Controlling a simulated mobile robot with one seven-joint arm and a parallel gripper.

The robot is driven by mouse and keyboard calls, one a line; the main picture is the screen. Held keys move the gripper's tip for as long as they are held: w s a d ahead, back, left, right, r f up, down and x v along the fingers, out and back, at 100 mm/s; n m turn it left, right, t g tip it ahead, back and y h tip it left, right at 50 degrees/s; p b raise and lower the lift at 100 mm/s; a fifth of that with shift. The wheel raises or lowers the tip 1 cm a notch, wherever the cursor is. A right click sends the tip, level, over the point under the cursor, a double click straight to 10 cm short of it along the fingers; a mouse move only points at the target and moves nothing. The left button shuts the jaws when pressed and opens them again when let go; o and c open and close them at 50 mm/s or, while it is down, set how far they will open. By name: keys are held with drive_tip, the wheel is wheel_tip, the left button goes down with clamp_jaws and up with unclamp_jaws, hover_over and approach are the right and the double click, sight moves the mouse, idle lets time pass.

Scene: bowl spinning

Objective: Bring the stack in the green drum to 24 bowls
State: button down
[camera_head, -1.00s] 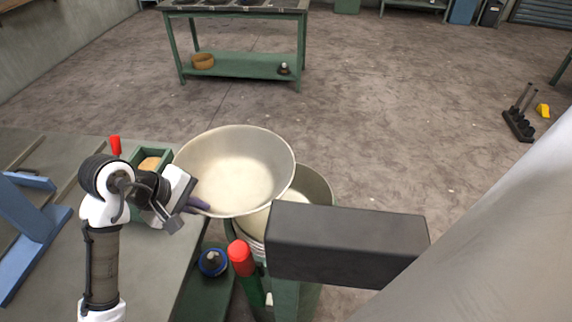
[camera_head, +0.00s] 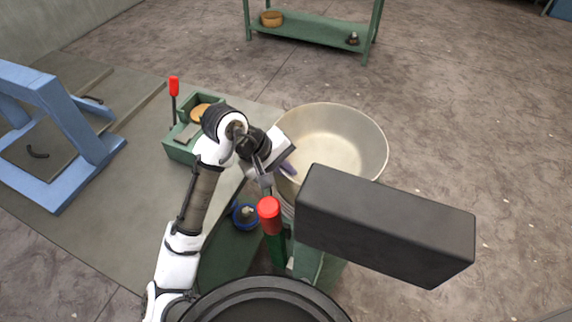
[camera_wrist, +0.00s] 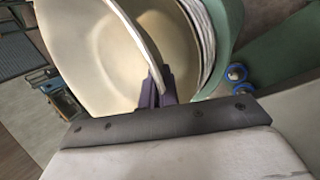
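A large cream bowl (camera_head: 335,135) hangs tilted from my gripper (camera_head: 284,172). The purple fingers of my gripper (camera_wrist: 155,88) are shut on its rim in the wrist view, where the held bowl (camera_wrist: 88,55) fills the left. Just right of it is the green drum (camera_wrist: 228,45), with the layered rims of the bowl stack (camera_wrist: 207,40) inside. In the head view the held bowl and a dark block hide most of the drum. The bowls in the stack cannot be counted, and I cannot tell whether the held bowl touches it.
A dark block (camera_head: 385,225) and a red-topped green post (camera_head: 269,210) stand close in front of the bowl. The grey bench (camera_head: 130,200) at left carries a green box (camera_head: 182,148) and a blue frame (camera_head: 60,130). A blue-ringed knob (camera_head: 245,215) is near the arm. Floor is open at right.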

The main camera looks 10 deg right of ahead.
sight(287, 193)
drive_tip(key=shift+f+b, duration=2.4)
drive_tip(key=shift+f, duration=0.6)
drive_tip(key=shift+s+d, duration=0.1)
drive_tip(key=c, duration=2.1)
unclamp_jaws()
drive_tip(key=o, duration=0.5)
drive_tip(key=v, duration=1.4)
drive_tip(key=shift+f, duration=0.1)
